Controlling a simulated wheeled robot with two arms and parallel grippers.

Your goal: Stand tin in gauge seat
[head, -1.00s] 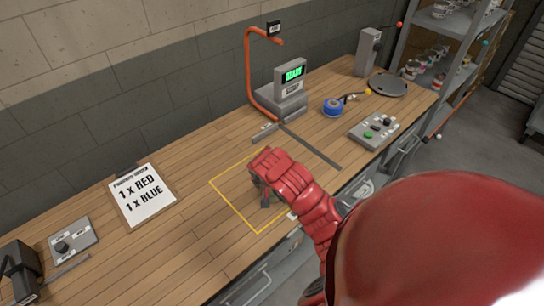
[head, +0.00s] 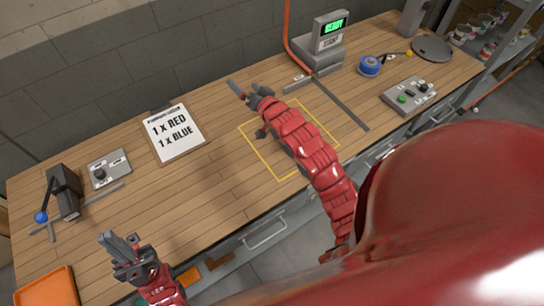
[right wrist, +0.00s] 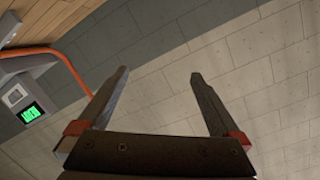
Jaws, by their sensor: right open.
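My right gripper (head: 245,92) is above the bench by the yellow outlined square. In the right wrist view its two fingers (right wrist: 158,74) are apart with nothing between them, facing the wall. My left gripper (head: 120,246) is low at the left, over the bench's front part; its finger gap is unclear. Several small tins (head: 488,22) stand on a shelf at the far right, partly cut off. A device with a green READY display (head: 328,38) stands at the back by an orange pipe. I cannot tell which thing is the gauge seat.
A sheet reading 1 x RED, 1 x BLUE (head: 174,132) lies on the bench. A black device with a blue knob (head: 64,192), a blue round item (head: 369,66), a button box (head: 409,95) and an orange tray (head: 48,290) are around. The middle bench is mostly clear.

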